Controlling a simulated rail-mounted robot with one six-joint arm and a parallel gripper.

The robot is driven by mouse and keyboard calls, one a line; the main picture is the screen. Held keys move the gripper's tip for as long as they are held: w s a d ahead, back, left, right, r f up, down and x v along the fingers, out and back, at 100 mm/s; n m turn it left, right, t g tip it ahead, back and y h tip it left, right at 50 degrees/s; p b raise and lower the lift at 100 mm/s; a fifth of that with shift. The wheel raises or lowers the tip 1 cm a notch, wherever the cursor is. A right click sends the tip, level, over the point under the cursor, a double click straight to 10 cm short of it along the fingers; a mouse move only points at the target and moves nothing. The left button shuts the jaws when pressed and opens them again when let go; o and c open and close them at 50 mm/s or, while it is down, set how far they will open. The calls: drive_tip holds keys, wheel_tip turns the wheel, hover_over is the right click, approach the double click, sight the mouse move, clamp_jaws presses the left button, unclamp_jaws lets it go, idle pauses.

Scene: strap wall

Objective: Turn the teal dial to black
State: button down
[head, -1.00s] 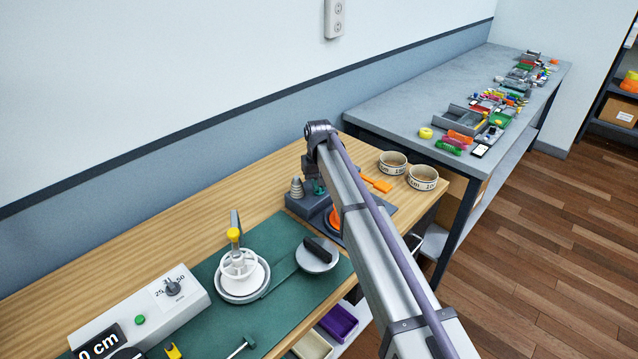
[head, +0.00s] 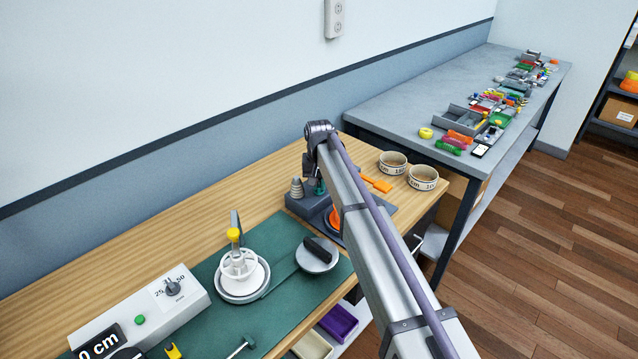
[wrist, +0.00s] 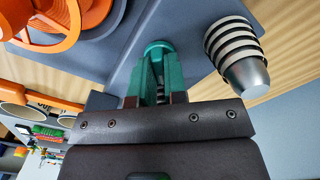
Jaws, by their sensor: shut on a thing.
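The teal dial (head: 320,188) is a small upright part on the dark grey base at the far right of the bench. In the wrist view its round teal top (wrist: 158,47) shows just beyond my fingertips, with more teal between the fingers. My gripper (wrist: 158,75) is shut on it from above. In the head view my gripper (head: 313,172) is small and partly hidden by my arm. No black mark or pointer of the dial can be made out.
A stepped grey cone (head: 297,188) stands close beside the dial, on the right in the wrist view (wrist: 238,55). An orange spool-like part (head: 334,218) is on the other side. Two labelled bowls (head: 393,163) stand at the bench end. The wooden strip behind is clear.

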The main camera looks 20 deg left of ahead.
sight(319, 185)
drive_tip(key=c, duration=1.2)
unclamp_jaws()
drive_tip(key=shift+o, duration=0.2)
wheel_tip(319, 185, up, 11)
drive_tip(key=p, duration=1)
drive_tip(key=shift+p, duration=0.4)
drive_tip(key=shift+f, duration=0.1)
